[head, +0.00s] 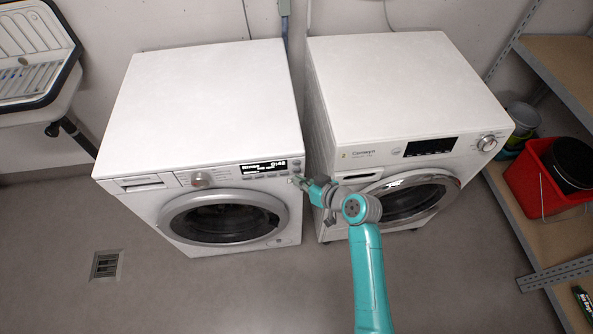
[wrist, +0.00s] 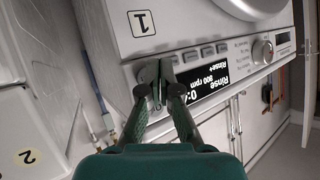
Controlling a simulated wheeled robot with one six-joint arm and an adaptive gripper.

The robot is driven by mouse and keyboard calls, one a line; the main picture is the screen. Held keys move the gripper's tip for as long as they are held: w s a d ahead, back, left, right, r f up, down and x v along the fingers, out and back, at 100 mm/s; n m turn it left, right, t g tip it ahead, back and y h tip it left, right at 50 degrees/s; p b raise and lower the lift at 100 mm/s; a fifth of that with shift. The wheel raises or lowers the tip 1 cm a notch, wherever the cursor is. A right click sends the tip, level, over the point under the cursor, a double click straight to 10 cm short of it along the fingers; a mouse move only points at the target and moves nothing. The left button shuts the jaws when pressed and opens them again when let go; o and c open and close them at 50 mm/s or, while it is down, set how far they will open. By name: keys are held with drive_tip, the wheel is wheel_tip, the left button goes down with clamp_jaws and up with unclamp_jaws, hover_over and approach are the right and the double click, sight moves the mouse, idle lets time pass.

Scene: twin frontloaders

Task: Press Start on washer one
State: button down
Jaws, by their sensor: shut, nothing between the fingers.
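Washer one (head: 210,95) is the left machine in the head view. Its "1" label (wrist: 142,22) shows in the wrist view. Its lit display (head: 264,168) reads Rinse and 0:42; it also shows upside down in the wrist view (wrist: 208,88). A row of small buttons (wrist: 188,55) runs beside the display, with the dial (wrist: 262,50) farther along. My gripper (head: 297,179) is shut and empty at the panel's right end. In the wrist view its fingertips (wrist: 156,74) cover part of the panel by the display's end. I cannot make out Start or whether the tips touch.
A second washer (head: 405,90) with a dark display stands to the right, across a narrow gap. Shelves with a red bucket (head: 540,185) are at the far right. A sink (head: 35,50) is at the far left. The floor (head: 190,290) in front is clear apart from a drain.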

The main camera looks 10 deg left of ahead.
drive_tip(key=shift+w, duration=0.1)
idle(0.4)
drive_tip(key=shift+w+a, duration=0.15)
drive_tip(key=shift+w, duration=0.2)
drive_tip(key=shift+w, duration=0.15)
idle(0.4)
drive_tip(key=shift+s, duration=0.6)
